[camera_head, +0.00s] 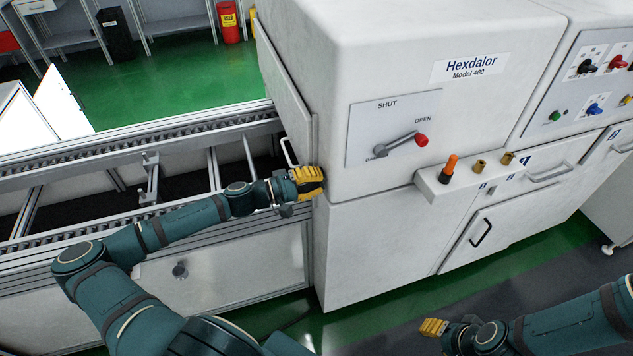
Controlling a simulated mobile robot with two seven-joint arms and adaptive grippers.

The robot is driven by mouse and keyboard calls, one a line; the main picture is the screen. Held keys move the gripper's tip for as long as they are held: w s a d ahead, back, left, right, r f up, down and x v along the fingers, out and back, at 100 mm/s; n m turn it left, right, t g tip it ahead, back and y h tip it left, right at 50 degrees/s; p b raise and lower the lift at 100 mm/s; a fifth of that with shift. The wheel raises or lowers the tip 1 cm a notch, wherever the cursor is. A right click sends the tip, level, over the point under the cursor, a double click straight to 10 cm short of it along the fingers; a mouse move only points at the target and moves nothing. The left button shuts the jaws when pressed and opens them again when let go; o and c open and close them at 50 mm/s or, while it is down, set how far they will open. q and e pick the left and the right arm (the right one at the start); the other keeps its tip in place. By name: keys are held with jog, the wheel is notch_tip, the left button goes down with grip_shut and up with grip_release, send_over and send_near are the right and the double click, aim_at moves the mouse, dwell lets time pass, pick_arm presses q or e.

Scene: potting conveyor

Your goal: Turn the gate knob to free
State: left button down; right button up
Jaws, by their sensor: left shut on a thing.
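My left gripper (308,182) has yellow fingers and is at the front left corner of the white machine (380,230), just below and right of a loop handle (288,152). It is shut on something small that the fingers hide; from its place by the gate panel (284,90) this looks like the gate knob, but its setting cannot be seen. My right gripper (432,327) is low at the right, over the floor and away from the machine. Its fingers are too small to tell if they are open.
A lever with a red end (421,140) points towards OPEN on the machine's front plate. A ledge (440,190) with an orange-topped peg (450,168) and brass pieces sticks out right of it. The conveyor rails (150,147) run off to the left. Green floor lies below.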

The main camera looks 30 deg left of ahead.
pick_arm(q)
jog(key=shift+m, duration=0.5)
jog(key=shift+w, duration=0.1)
jog(key=c, duration=1)
grip_release()
jog(key=v, duration=1.1)
jog(key=shift+s+a, duration=0.3)
jog(key=shift+d, duration=0.1)
